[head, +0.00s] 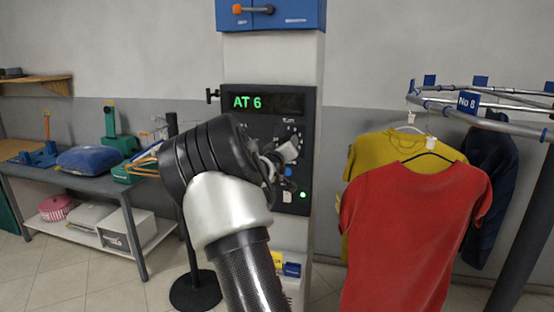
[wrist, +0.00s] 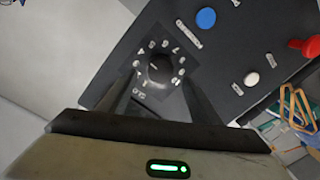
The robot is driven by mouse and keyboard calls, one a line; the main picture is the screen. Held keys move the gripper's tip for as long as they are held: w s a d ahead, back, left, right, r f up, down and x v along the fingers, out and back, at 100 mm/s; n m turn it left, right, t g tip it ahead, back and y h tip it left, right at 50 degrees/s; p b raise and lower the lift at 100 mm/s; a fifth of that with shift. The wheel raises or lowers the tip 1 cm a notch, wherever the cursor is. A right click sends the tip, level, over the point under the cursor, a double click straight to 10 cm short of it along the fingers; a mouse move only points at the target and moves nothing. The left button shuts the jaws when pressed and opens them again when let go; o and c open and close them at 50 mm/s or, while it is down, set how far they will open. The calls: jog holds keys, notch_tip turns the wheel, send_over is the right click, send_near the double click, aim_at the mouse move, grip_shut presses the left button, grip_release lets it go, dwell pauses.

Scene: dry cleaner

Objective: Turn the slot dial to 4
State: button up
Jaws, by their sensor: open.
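The slot dial (wrist: 160,70) is a round black knob with a ring of white numbers, on the dark control panel (head: 312,120). A small pale pointer mark shows on the knob, but I cannot tell for sure which number it meets. The green display (head: 265,102) above reads "AT 6". In the wrist view my gripper (wrist: 160,88) is open, with one dark finger on each side of the dial. I cannot tell whether the fingers touch it. In the head view my gripper (head: 284,158) is at the panel, and my arm hides much of the panel's lower left.
The panel also carries a blue button (wrist: 206,17), a white button (wrist: 251,79) and a red knob (wrist: 304,46). A red shirt (head: 415,235) and a yellow shirt (head: 395,150) hang from a rail (head: 480,118) on the right. A table (head: 75,172) stands left.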

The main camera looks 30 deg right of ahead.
jog(key=v, duration=1.3)
jog(key=shift+b, duration=0.3)
jog(key=shift+s+a, duration=0.1)
